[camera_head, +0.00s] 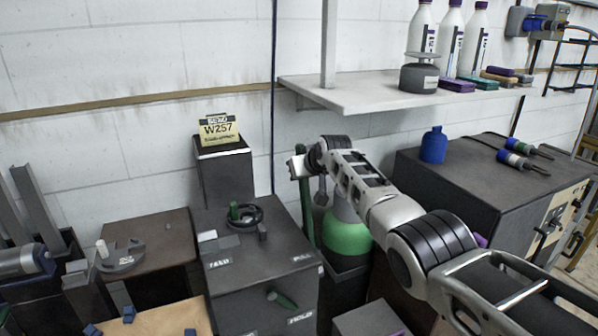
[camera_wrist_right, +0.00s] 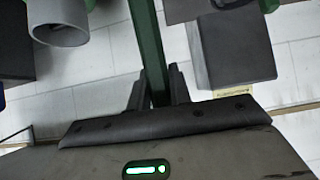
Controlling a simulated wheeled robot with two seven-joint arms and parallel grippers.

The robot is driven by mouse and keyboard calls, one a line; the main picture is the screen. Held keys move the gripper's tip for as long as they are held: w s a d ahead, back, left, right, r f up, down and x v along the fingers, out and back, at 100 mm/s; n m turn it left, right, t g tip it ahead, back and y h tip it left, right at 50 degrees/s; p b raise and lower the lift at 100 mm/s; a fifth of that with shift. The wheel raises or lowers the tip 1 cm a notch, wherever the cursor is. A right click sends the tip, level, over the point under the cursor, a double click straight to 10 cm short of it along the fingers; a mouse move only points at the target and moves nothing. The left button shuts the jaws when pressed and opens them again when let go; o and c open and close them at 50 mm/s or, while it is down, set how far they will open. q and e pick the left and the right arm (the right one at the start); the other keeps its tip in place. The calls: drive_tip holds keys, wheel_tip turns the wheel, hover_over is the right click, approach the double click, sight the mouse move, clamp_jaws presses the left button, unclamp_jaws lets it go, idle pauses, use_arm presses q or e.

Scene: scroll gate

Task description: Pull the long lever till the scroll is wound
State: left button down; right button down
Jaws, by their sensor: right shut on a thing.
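The long lever (camera_head: 306,207) is a green bar standing upright by the right side of a dark box. It also shows as a green bar in the right wrist view (camera_wrist_right: 146,42). My right gripper (camera_head: 297,166) is shut on the lever near its top end. In the right wrist view my two dark fingertips (camera_wrist_right: 156,88) sit on either side of the bar. The lever's lower end is hidden behind the box. I cannot make out a scroll for certain. My left gripper is not in view.
The dark box (camera_head: 245,272) carries a black handwheel (camera_head: 245,214) and a short green handle (camera_head: 282,299). A yellow W257 sign (camera_head: 219,129) stands on a pedestal behind. A green rounded vessel (camera_head: 346,238) is just right of the lever. A shelf (camera_head: 350,97) hangs above.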

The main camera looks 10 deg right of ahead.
idle(0.3)
drive_tip(key=c, duration=1.3)
unclamp_jaws()
drive_tip(key=shift+w, duration=0.1)
drive_tip(key=shift+p+v, duration=0.55)
drive_tip(key=shift+v, duration=0.25)
drive_tip(key=v, duration=1.4)
drive_tip(key=shift+s, duration=0.2)
